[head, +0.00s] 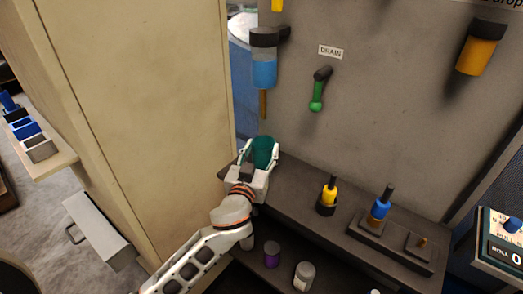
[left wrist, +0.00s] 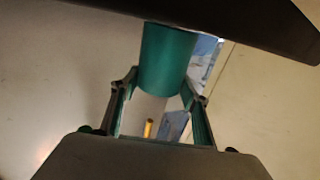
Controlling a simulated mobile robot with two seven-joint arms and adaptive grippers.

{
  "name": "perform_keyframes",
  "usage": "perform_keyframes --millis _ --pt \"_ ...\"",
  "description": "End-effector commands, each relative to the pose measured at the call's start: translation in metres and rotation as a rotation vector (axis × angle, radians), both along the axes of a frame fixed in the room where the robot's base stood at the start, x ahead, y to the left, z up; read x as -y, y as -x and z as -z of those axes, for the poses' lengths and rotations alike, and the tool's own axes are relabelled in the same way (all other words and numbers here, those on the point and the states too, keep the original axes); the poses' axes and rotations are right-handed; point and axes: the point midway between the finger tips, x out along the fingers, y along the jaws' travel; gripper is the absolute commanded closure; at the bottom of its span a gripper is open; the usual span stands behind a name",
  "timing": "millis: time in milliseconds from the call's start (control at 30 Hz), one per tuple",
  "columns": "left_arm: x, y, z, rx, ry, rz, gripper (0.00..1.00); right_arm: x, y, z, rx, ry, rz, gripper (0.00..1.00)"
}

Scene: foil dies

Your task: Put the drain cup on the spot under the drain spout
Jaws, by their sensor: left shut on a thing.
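The teal drain cup (head: 265,151) is held upright in my left gripper (head: 257,170), at the left end of the dark shelf. My left gripper is shut on the cup, which also shows between its fingertips in the left wrist view (left wrist: 166,60). The brass drain spout (head: 263,104) hangs from the blue-bowled filter (head: 263,70), and the cup is below it in the head view. I cannot tell whether the cup touches the shelf. The spot under the spout is hidden behind the cup and gripper. My right gripper is not in view.
A green-handled drain lever (head: 317,97) is on the grey panel. On the shelf (head: 300,182) stand a yellow-and-black tool (head: 329,192) and a blue-and-yellow one (head: 381,206). Jars, one purple (head: 272,255), stand lower down. A beige cabinet wall (head: 140,110) rises at left.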

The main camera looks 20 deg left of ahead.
Motion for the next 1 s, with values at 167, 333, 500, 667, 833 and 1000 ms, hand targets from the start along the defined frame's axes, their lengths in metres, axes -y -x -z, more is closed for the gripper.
perform_keyframes --millis 167,333,500,667,833,1000 --pt "0.000 0.000 0.003 -0.001 0.000 0.000 0.38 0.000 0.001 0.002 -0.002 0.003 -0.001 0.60" --pt "0.000 0.000 0.002 -0.001 0.000 0.000 0.38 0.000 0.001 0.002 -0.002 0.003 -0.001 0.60" --pt "0.000 0.000 0.000 0.000 -0.001 0.000 0.38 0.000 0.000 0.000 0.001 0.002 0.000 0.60" --pt "0.001 0.013 0.001 -0.004 0.002 0.001 0.38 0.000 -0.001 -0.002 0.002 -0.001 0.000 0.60" --pt "0.003 0.044 0.002 -0.005 0.003 0.000 0.38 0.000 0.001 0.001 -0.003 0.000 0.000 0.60" --pt "0.004 0.078 0.002 -0.005 0.002 0.000 0.38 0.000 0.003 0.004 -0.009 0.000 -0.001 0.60"
